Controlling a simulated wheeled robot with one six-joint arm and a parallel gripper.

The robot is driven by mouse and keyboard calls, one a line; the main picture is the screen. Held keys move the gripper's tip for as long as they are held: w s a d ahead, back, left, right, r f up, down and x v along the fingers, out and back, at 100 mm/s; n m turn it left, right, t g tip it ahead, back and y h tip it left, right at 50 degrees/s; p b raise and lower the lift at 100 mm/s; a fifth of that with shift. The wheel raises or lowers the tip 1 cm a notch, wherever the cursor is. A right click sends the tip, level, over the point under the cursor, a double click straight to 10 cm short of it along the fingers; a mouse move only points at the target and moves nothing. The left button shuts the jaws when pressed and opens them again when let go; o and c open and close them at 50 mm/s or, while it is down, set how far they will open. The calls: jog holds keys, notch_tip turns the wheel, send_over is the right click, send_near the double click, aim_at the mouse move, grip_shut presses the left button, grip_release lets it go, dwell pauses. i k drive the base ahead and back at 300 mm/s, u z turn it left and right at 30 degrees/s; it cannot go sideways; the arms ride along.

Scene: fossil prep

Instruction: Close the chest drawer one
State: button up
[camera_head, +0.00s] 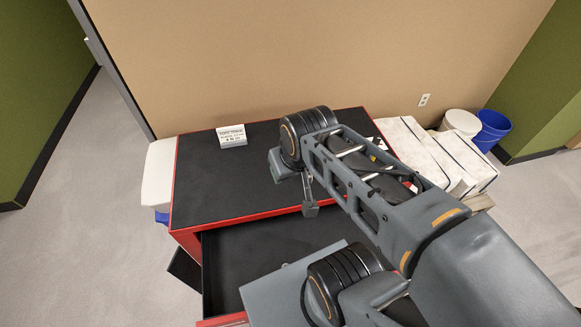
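The red chest (222,218) with a black top stands against the tan wall. A drawer (232,258) is pulled out of its front, and its dark interior looks empty where it shows. A small part of its red front edge (222,321) shows at the bottom of the view. My arm covers the drawer's right side. My gripper (310,207) hangs from the arm's end over the chest's front edge, above the rear of the open drawer. Its fingers are small and partly hidden, and I see nothing held.
A white label card (232,136) stands on the chest top. A white bin (158,175) is left of the chest. White slabs (408,145), a white bucket (461,122) and a blue bucket (492,128) are at right. The left floor is clear.

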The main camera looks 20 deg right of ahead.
aim_at(234, 257)
jog(key=u, duration=0.1)
jog(key=k, duration=1)
jog(key=z, duration=1.6)
jog(key=k, duration=0.5)
jog(key=u, duration=1.1)
